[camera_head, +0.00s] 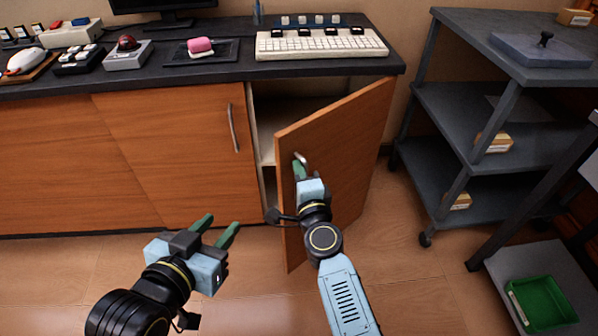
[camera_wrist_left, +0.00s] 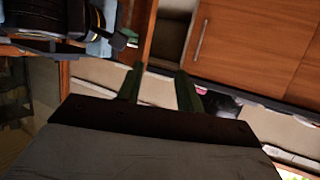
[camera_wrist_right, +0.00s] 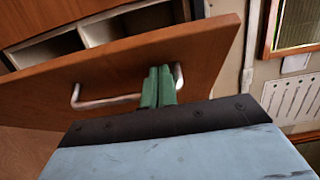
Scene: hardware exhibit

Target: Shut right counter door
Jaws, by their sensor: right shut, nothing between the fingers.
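The right counter door (camera_head: 345,155) is a brown wooden panel swung open toward me, hinged at its right edge; pale shelves show in the gap behind it. Its metal handle (camera_head: 300,158) is on the outer face and also shows in the right wrist view (camera_wrist_right: 105,101). My right gripper (camera_head: 299,168) is shut and empty, its green fingertips at the handle on the outer face; I cannot tell whether they touch it. My left gripper (camera_head: 216,226) is open and empty, in front of the closed left door (camera_head: 175,145) and left of the open door.
The dark countertop (camera_head: 220,68) holds a keyboard (camera_head: 320,43), a pink item (camera_head: 200,46) and several devices. A grey shelf cart (camera_head: 450,125) stands right of the counter. A green tray (camera_head: 540,303) lies at lower right. Floor between counter and cart is clear.

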